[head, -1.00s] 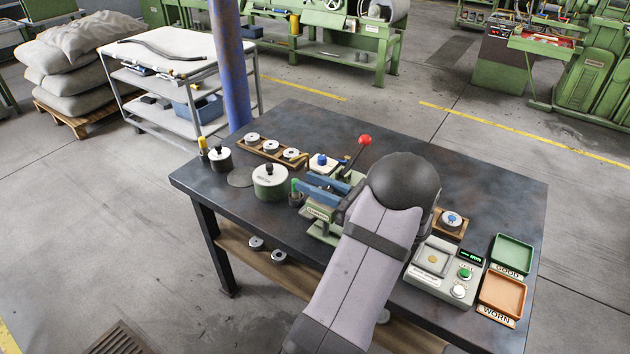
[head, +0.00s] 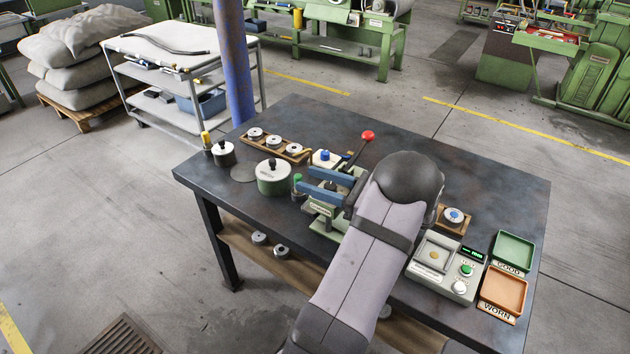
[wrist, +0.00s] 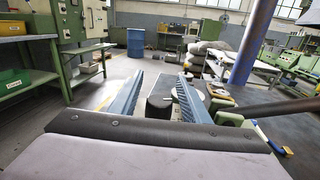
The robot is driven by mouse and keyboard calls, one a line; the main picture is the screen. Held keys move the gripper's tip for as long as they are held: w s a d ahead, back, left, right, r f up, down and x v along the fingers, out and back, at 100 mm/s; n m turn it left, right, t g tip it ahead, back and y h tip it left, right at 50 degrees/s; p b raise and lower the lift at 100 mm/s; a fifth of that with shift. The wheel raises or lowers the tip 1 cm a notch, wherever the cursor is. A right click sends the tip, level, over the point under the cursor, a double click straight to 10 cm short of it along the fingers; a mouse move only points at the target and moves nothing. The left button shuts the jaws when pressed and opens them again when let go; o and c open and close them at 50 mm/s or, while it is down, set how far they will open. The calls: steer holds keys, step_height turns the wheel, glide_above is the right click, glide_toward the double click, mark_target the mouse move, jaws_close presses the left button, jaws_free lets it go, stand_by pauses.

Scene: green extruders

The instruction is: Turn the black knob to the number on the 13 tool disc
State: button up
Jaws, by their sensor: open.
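A green and white canister (head: 274,180) with a black knob (head: 273,163) on its lid stands on the dark bench, left of my gripper. My gripper (head: 309,180) has blue fingers, spread apart over a green fixture (head: 323,212). In the wrist view my gripper (wrist: 160,77) is open, with a dark cylinder (wrist: 160,107) between its fingers, apparently not held. Whether that is the knob, I cannot tell.
A red-tipped lever (head: 368,136) stands behind my gripper. A green-topped bottle (head: 298,183) stands close to the fingertips. At the right are a tester box (head: 428,270), a green tray (head: 514,251) and an orange tray (head: 504,290). The bench's back right is clear.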

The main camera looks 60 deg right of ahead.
mark_target(330, 185)
steer(key=s, duration=0.4)
steer(key=s+d+b, duration=0.1)
steer(key=s, duration=0.2)
steer(key=shift+s+d, duration=0.1)
steer(key=s+p, duration=0.1)
steer(key=p, duration=0.1)
steer(key=s+p, duration=0.1)
steer(key=p, duration=0.2)
steer(key=s+p, duration=0.1)
steer(key=p, duration=0.2)
steer(key=shift+s+d, duration=0.25)
steer(key=shift+s, duration=0.05)
steer(key=shift+w+a+p, duration=0.2)
steer(key=shift+w+p, duration=0.25)
steer(key=shift+w, duration=0.75)
steer(key=shift+w+a+p, duration=0.15)
steer(key=shift+w+p, duration=0.3)
steer(key=shift+w, duration=0.7)
steer(key=shift+w+a+p, duration=0.2)
steer(key=shift+w+p, duration=0.25)
steer(key=shift+w, duration=0.75)
steer(key=shift+c, duration=0.5)
